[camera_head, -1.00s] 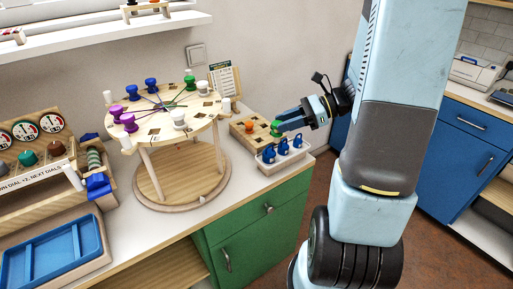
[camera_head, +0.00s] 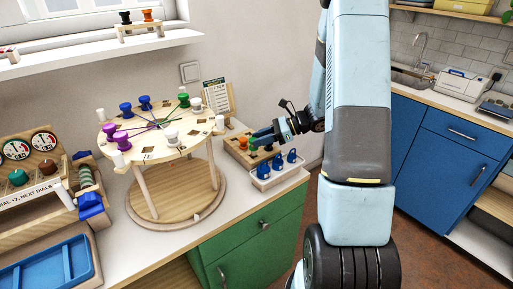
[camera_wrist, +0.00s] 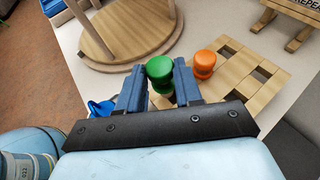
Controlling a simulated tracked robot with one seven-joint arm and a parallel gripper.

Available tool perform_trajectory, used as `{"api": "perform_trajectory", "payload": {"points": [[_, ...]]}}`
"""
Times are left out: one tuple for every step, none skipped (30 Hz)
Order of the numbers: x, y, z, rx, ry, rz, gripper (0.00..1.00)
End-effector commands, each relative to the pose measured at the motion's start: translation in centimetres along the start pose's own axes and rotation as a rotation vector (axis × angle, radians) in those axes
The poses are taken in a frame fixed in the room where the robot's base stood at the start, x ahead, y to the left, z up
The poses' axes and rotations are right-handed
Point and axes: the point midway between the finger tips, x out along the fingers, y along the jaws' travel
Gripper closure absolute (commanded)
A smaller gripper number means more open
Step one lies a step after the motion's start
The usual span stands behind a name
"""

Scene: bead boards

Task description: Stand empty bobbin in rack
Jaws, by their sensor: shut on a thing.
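My gripper (camera_wrist: 160,84) is shut on a green bobbin (camera_wrist: 160,72), which sits between its two blue fingers in the wrist view. In the head view the green bobbin (camera_head: 253,149) is over the wooden rack (camera_head: 232,149), partly hidden by the fingers. Whether its foot is in a hole or just above one I cannot tell. An orange bobbin (camera_wrist: 204,62) stands upright in the rack beside it; it also shows in the head view (camera_head: 243,143). Empty square holes show in the rack (camera_wrist: 236,88) in the wrist view.
A white tray (camera_head: 280,178) with blue pieces (camera_head: 277,162) stands in front of the rack. A round wooden stand (camera_head: 160,203) with several coloured bobbins is to the left. A small sign (camera_head: 216,96) stands behind. Dials and a blue tray (camera_head: 45,274) are far left.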

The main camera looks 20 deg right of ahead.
Motion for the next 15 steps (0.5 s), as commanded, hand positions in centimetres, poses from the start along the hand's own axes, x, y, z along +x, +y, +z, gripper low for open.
{"api": "perform_trajectory", "payload": {"points": [[0.2,-0.2,-0.2,0.001,0.000,0.001,1.00],[0.2,-0.2,-0.3,0.001,0.000,0.000,1.00],[0.3,-0.3,-0.4,0.001,0.000,0.000,1.00],[0.3,-0.4,-0.4,0.001,0.000,0.000,1.00],[0.4,-0.5,-0.5,0.001,0.000,0.000,1.00],[0.5,-0.6,-0.6,0.001,0.000,0.000,1.00],[0.6,-0.7,-0.8,0.001,0.000,0.000,1.00],[0.8,-0.8,-0.9,0.001,0.000,0.001,1.00],[1.0,-0.8,-1.4,0.002,-0.001,0.001,1.00],[1.1,-0.8,-1.8,0.003,-0.001,0.001,1.00],[1.3,-0.8,-2.1,0.003,-0.001,0.001,1.00],[1.5,-0.8,-2.6,0.003,-0.001,0.002,1.00],[1.6,-0.8,-3.0,0.003,-0.001,0.002,1.00],[1.7,-0.8,-3.2,0.002,-0.001,0.002,1.00],[1.8,-0.8,-3.5,0.002,-0.001,0.002,1.00]]}}
